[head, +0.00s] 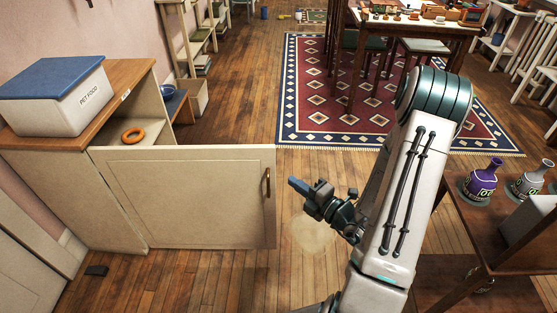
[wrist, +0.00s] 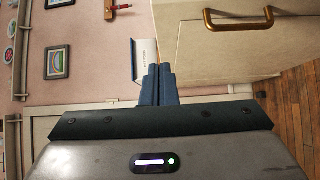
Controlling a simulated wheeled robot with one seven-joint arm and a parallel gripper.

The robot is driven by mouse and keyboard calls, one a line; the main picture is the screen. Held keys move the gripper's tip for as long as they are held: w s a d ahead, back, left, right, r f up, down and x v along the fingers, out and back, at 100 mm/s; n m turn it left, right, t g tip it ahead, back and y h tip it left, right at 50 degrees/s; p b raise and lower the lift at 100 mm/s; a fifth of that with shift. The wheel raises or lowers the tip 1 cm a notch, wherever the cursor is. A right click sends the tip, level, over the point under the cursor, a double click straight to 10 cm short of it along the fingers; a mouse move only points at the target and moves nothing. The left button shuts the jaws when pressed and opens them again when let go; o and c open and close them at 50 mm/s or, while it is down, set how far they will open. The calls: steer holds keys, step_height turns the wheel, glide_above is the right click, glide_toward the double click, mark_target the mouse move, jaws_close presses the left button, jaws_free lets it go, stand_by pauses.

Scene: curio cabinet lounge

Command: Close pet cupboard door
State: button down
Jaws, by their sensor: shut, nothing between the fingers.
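The pet cupboard (head: 110,200) stands at the left with its cream door (head: 190,198) wide open, swung out to the right. A brass handle (head: 267,183) is near the door's free edge. My gripper (head: 292,184) is just right of that edge in the head view, shut and empty, with its fingers pointing left. In the wrist view, the shut blue fingers (wrist: 157,72) are beside the door (wrist: 200,55), and the handle (wrist: 238,23) is up to the right. I cannot tell whether the fingers touch the door.
A white, blue-lidded pet food box (head: 65,100) sits on the cupboard top. An orange ring (head: 133,136) lies inside. A side table (head: 500,225) with bottles stands at the right. A patterned rug (head: 335,90) and dining table (head: 420,25) are behind.

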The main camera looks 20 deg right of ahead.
steer(key=b, duration=0.1)
glide_toward(262, 150)
steer(key=a, duration=0.4)
steer(key=w, duration=0.2)
steer(key=w+d, duration=0.1)
steer(key=w, duration=0.1)
steer(key=shift+w+f, duration=0.1)
steer(key=shift+f, duration=0.1)
steer(key=shift+w, duration=0.4)
